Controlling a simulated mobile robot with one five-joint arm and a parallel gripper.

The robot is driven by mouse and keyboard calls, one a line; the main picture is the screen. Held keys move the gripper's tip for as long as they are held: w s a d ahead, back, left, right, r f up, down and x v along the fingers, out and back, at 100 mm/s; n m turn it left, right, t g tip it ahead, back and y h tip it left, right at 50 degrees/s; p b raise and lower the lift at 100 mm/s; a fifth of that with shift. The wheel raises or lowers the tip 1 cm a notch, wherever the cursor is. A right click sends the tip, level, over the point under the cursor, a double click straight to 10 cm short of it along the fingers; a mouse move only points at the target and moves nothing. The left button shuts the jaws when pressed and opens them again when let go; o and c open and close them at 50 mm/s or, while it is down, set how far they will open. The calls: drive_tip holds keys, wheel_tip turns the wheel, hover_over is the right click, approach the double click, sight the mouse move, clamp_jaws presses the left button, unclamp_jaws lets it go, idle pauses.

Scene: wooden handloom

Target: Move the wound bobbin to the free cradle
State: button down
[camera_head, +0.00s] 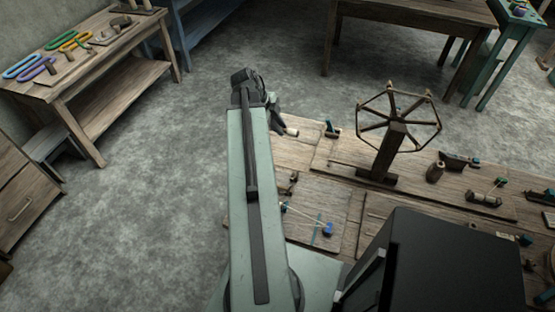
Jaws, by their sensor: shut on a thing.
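My arm reaches up the middle of the view, and my gripper (279,124) shows just right of its far end, over the table's far left corner. The gripper is shut on a small pale cylindrical piece, seemingly the wound bobbin (291,131), whose end sticks out to the right. The fingers hide the rest of it. I cannot tell whether it touches the table. A small dark stand with a teal part (332,128) is just to the right. Another bobbin-like piece (486,199) rests in a dark holder at the right. Which cradle is free is unclear.
A spoked wooden wheel on a post (396,138) stands on the wooden work table (338,160). A small brown pot (435,171) and a blue piece (328,229) also stand there. A black box-like shape covers the lower right. Grey floor lies open at the left.

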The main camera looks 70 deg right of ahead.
drive_tip(key=f+b, duration=0.7)
drive_tip(key=f, duration=0.1)
drive_tip(key=f+b, duration=1.6)
drive_tip(key=f, duration=0.1)
drive_tip(key=shift+w+a, duration=0.1)
drive_tip(key=shift+w, duration=0.2)
drive_tip(key=c, duration=1.3)
unclamp_jaws()
drive_tip(key=shift+o, duration=0.2)
drive_tip(key=shift+r, duration=0.1)
